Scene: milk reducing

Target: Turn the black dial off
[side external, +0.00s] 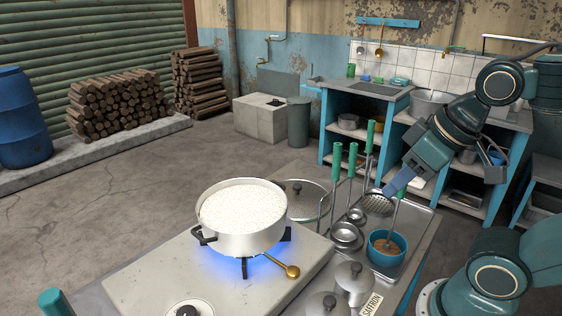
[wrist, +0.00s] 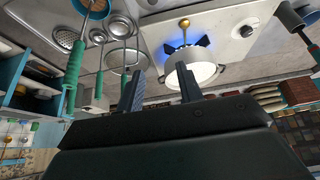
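The black dial (side external: 186,312) sits on the pale stove top (side external: 150,285), partly cut off by the bottom edge of the side view. In the wrist view the dial (wrist: 246,31) shows as a small dark knob on a pale round plate. A blue flame (side external: 225,266) burns under a pot of white milk (side external: 243,209). My gripper (side external: 393,190) is above the utensil tray, right of the pot and far from the dial. In the wrist view its two fingers (wrist: 160,70) are apart with nothing between them.
Green-handled utensils (side external: 352,160) stand upright between my gripper and the pot. A blue cup (side external: 387,247) is below my gripper. A brass knob (side external: 292,272) projects from the stove near the pot. Lidded tins (side external: 354,279) stand at the stove's right. Another green handle (side external: 52,302) is at lower left.

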